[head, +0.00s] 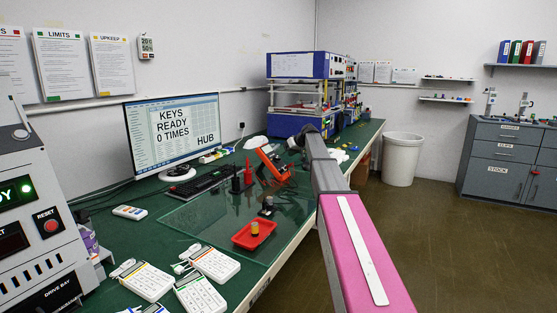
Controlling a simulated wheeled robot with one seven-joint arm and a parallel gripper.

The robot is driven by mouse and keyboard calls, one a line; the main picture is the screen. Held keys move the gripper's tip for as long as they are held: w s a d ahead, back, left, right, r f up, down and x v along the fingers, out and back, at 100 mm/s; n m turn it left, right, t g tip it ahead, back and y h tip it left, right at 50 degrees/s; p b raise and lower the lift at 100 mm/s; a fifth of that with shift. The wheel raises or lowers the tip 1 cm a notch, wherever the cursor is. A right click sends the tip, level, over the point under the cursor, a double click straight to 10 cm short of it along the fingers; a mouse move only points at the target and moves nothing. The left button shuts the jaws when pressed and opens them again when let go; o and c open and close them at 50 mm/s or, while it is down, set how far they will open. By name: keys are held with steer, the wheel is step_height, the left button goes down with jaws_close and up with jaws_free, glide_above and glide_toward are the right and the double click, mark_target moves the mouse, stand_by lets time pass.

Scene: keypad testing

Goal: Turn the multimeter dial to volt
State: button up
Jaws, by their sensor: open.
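The multimeter appears to be the orange-red device (272,163) propped up, tilted, near the middle of the green bench. Its dial is too small to read, so I cannot tell its setting. My arm reaches in from the lower right, over the bench edge. My gripper (304,137) is the small dark end of that arm, just right of and beyond the multimeter in the picture. It looks apart from the multimeter, and its fingers are hard to make out. I see nothing held in it.
A glass-like sheet (205,217) covers mid-bench, with a red tray (254,234) on it. White keypads (214,264) lie in front. A monitor (174,132) and black keyboard (193,179) stand left, a blue-framed rack (300,68) behind. A bin (402,160) stands on open floor.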

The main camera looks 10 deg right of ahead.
mark_target(278, 159)
steer(key=x, duration=0.6)
steer(key=c, duration=0.9)
steer(key=shift+m, duration=0.4)
steer(key=m, duration=0.3)
steer(key=shift+m, duration=0.3)
steer(key=shift+a+r+m, duration=0.1)
steer(key=shift+m, duration=2.1)
